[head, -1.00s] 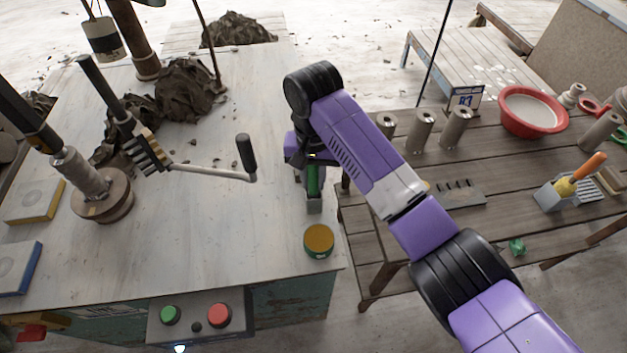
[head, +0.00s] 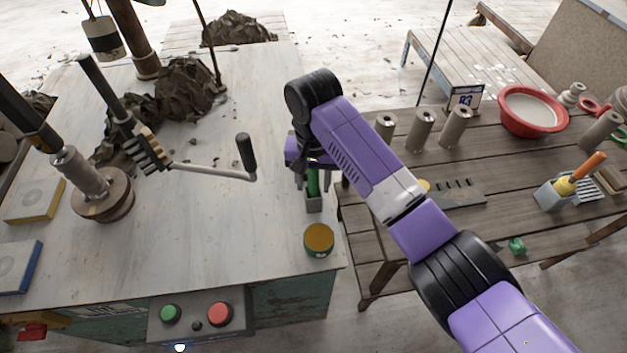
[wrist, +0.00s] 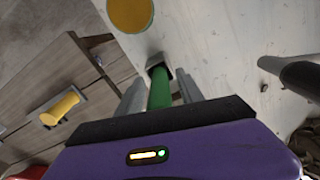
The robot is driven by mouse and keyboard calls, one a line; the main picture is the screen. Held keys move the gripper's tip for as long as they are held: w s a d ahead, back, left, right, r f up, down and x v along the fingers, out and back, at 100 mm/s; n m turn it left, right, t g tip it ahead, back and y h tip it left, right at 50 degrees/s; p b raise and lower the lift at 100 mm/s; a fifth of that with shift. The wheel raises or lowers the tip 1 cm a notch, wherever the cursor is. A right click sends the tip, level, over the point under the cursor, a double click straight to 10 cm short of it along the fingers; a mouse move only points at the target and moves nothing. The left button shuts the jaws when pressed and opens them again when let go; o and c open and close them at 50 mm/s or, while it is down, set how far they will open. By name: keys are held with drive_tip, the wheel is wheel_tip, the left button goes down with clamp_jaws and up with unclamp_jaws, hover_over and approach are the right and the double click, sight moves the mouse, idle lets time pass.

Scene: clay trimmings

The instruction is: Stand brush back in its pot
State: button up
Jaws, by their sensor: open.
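In the wrist view my gripper (wrist: 161,92) is open, with one finger on each side of the green handle (wrist: 160,90) and gaps showing.
A crank handle (head: 246,153) reaches in from the left.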

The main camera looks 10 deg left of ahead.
wheel_tip(320, 180, up, 12)
drive_tip(key=shift+r+p, duration=0.1)
drive_tip(key=shift+p, duration=0.8)
